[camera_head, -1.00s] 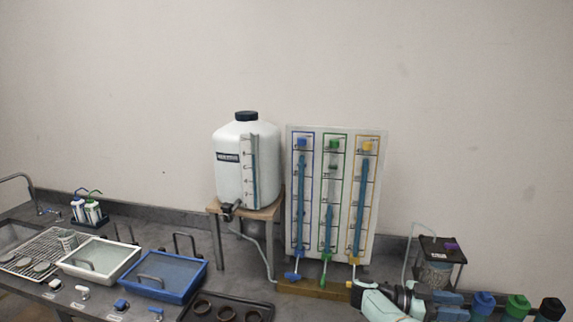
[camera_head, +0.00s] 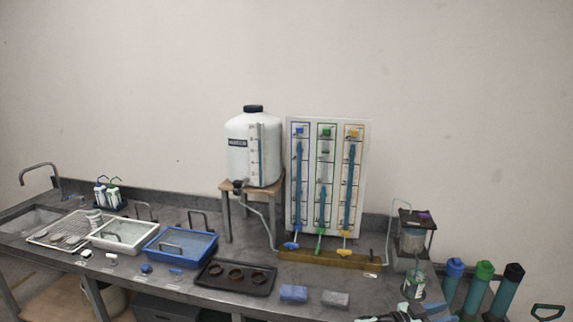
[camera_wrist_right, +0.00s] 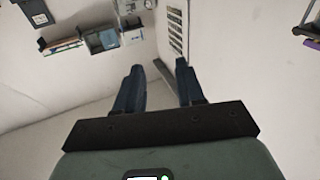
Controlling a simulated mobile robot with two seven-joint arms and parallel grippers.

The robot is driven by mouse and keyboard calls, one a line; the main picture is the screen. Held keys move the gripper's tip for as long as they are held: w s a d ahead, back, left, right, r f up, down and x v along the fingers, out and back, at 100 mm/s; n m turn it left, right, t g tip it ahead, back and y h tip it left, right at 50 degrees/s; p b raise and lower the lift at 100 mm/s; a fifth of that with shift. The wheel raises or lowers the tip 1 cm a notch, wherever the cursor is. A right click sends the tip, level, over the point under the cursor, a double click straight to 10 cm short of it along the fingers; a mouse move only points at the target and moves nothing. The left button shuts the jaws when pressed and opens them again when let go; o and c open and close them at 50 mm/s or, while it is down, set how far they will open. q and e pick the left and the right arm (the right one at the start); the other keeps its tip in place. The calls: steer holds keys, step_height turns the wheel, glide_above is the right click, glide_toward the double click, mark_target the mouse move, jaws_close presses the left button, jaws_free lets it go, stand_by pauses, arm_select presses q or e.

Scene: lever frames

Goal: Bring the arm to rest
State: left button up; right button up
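My right gripper (camera_wrist_right: 158,66) shows clearly in the right wrist view. Its two dark blue fingers stand apart, with nothing between them, and point toward bare pale floor or wall. In the head view, only a pale part of my right arm (camera_head: 392,318) shows at the bottom edge, right of the middle; the fingers are hard to make out there. My left gripper is not in either view.
A green-and-white container (camera_head: 413,285) stands near my arm. Several capped cylinders (camera_head: 476,285) stand right.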

steer(key=w+a+f+n+t+y, duration=0.1)
steer(key=a+f+n+t+y, duration=0.2)
steer(key=f, duration=0.6)
steer(key=w+a+f+n+t+y, duration=0.1)
steer(key=f+n+t+y, duration=0.3)
steer(key=f, duration=0.4)
steer(key=s+a+f+n+g+y, duration=0.1)
steer(key=s+a+f+n+y, duration=0.1)
steer(key=s+a+f+y, duration=0.35)
steer(key=s+a+f+n+y, duration=0.1)
steer(key=s+a+f+y, duration=0.15)
steer(key=f, duration=0.65)
steer(key=s+a+f+g+y, duration=0.2)
steer(key=s+a, duration=0.3)
steer(key=s, duration=0.4)
steer(key=s+a+f+n+g+y, duration=0.1)
steer(key=s+a+f+g+y, duration=0.1)
steer(key=s, duration=0.7)
steer(key=s+a+f+n+g+y, duration=0.1)
steer(key=s+a+f+g+y, duration=0.1)
steer(key=s+a, duration=0.7)
steer(key=g+y, duration=0.1)
steer(key=g, duration=0.1)
steer(key=shift+s+f+g, duration=0.25)
steer(key=shift+s+g, duration=0.1)
steer(key=shift+g, duration=0.05)
